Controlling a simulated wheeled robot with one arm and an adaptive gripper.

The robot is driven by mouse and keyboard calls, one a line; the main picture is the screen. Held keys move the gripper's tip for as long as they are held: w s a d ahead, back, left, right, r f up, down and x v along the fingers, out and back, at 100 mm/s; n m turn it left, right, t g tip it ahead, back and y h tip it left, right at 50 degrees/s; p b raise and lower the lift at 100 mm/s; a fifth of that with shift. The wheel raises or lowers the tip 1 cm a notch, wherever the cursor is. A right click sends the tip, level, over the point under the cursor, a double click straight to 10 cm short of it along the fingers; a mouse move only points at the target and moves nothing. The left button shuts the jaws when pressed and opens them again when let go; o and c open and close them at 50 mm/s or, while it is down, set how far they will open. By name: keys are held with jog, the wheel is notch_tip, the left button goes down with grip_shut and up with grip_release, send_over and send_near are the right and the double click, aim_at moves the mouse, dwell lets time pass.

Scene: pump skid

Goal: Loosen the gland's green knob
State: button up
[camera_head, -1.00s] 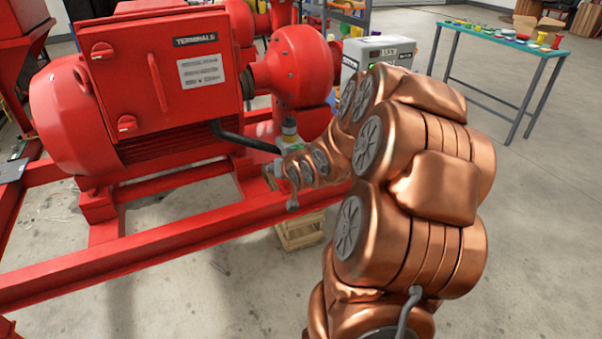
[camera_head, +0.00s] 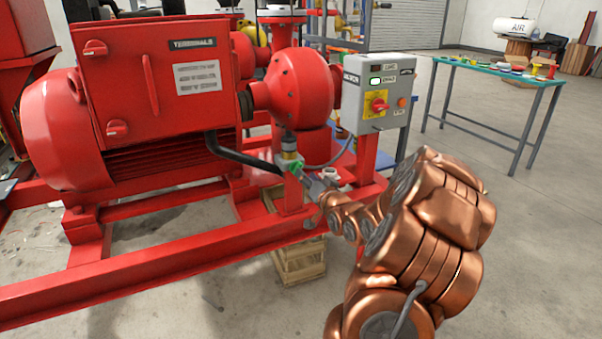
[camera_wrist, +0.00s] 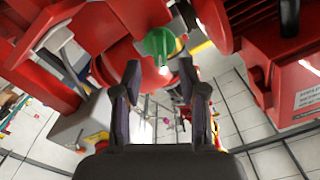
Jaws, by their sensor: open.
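The gland's green knob (camera_head: 294,168) sits low under the red pump casing, just below a grey and brass fitting (camera_head: 289,150). In the wrist view the green knob (camera_wrist: 160,43) is a round cap with a bar across it, above and beyond the fingertips. My gripper (camera_wrist: 160,75) is open, with its two dark fingers apart and nothing between them. In the head view my gripper (camera_head: 312,182) is small, to the lower right of the knob and close to it. The head view does not show clearly how large the gap is.
The red motor with its terminals box (camera_head: 165,85) stands left. A black cable (camera_head: 240,157) runs towards the fitting. A grey control box (camera_head: 378,92) stands right of the pump. The red skid rail (camera_head: 170,250) crosses in front, with a wooden crate (camera_head: 300,262) below. A green-topped table (camera_head: 495,68) stands far right.

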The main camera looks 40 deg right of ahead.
jog(key=shift+x, duration=2.25)
grip_shut()
